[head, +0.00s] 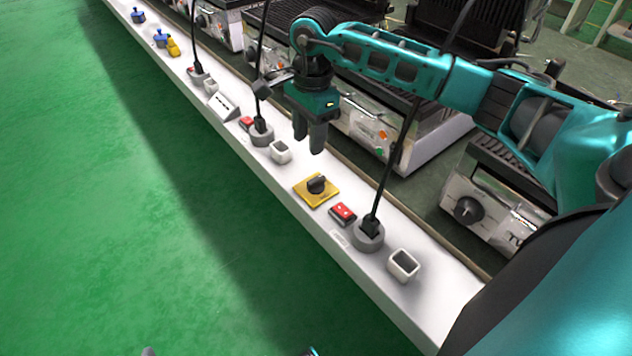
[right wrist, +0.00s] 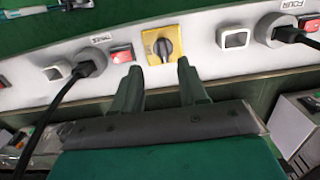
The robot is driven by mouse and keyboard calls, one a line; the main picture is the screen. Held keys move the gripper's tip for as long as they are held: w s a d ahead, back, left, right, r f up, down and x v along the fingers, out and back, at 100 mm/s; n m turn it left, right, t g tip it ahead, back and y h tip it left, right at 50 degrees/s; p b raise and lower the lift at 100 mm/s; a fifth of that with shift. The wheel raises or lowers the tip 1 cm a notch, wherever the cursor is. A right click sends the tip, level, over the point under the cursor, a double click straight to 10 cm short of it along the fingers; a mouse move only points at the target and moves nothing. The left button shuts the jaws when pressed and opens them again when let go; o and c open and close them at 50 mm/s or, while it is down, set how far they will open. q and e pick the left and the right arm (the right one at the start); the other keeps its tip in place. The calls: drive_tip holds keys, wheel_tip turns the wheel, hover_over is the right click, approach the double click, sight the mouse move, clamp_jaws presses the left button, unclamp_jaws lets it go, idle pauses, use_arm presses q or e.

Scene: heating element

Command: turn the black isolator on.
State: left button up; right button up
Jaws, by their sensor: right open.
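The black isolator (head: 317,184) is a rotary knob on a square yellow plate (head: 309,196), set on the white bench top. It also shows in the right wrist view (right wrist: 163,47), just beyond the fingertips. My right gripper (head: 310,148) points down above the bench, up and to the left of the knob in the head view. In the right wrist view its two fingers (right wrist: 158,72) are apart with nothing between them, and the knob lies between their lines, apart from them. My left gripper is not clearly seen; only small dark bits show at the bottom edge of the head view.
A red switch (head: 343,213) and a grey socket with a black plug (head: 369,231) sit right of the isolator. A white square holder (head: 281,152) is left of it. Black cables rise from the plugs. Heating appliances (head: 490,200) stand behind the bench.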

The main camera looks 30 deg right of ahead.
sight(316, 178)
drive_tip(key=shift+h, duration=0.4)
drive_tip(key=f+b, duration=0.1)
drive_tip(key=f, duration=0.2)
drive_tip(key=d+f+b, duration=0.1)
drive_tip(key=f, duration=0.7)
drive_tip(key=shift+w+d+b, duration=0.15)
drive_tip(key=shift+d+b, duration=0.25)
drive_tip(key=shift+f, duration=0.65)
clamp_jaws()
